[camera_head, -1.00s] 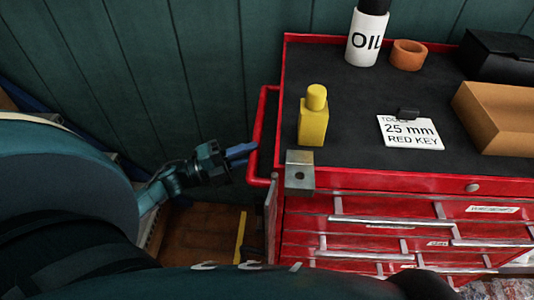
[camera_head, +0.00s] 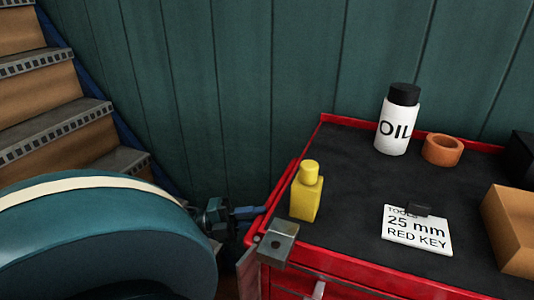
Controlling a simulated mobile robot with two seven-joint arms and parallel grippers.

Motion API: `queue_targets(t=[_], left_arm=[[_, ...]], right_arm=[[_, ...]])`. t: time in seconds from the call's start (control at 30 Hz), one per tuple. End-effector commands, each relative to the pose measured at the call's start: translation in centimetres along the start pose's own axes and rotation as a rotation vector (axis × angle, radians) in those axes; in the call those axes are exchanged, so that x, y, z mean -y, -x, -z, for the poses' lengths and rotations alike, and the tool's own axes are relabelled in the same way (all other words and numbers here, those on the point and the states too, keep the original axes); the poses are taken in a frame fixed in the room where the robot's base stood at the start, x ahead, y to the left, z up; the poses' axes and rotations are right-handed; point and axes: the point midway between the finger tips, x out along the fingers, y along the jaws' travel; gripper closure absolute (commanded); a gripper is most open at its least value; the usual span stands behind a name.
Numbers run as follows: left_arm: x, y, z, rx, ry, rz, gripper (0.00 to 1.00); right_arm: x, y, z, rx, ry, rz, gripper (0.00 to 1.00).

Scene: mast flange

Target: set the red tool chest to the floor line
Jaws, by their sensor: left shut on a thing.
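The red tool chest (camera_head: 350,269) stands at the right with a black mat on its top, tilted in the picture and cut off by the lower edge. Its red side handle (camera_head: 284,190) runs along the left side. My left gripper (camera_head: 256,212) is at this handle, shut on it. The contact itself is small and partly hidden by the chest's corner and my arm. The floor line is out of view. My right gripper is not in view.
On the chest top stand a yellow bottle (camera_head: 306,192), a white oil bottle (camera_head: 394,122), an orange ring (camera_head: 442,149), a "25 mm red key" card (camera_head: 415,236) and a brown box (camera_head: 512,230). Stairs (camera_head: 55,130) rise at the left; a green panelled wall (camera_head: 230,90) stands behind.

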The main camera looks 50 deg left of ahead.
Motion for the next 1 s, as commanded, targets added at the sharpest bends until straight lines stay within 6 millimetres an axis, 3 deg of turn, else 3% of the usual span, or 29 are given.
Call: queue_targets(t=[0.03,0.53,0.57,0.6,0.8,1.0], left_arm=[[0.8,-0.05,-0.61,0.01,-0.01,0.014,1.0],[1.08,0.21,-0.73,0.007,-0.013,0.018,1.0],[1.09,0.2,-0.73,0.007,-0.013,0.018,0.76],[1.08,0.2,-0.71,0.007,-0.012,0.018,0.73],[0.83,0.28,-0.56,0.005,-0.009,0.015,0.57],[0.6,0.38,-0.46,0.004,-0.006,0.011,0.57]], right_arm=[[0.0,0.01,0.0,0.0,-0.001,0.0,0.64],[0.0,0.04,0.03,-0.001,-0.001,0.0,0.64],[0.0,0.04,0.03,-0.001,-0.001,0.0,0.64],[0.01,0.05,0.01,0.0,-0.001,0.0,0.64],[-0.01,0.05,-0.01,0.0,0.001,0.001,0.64],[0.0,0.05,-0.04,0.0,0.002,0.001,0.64]])
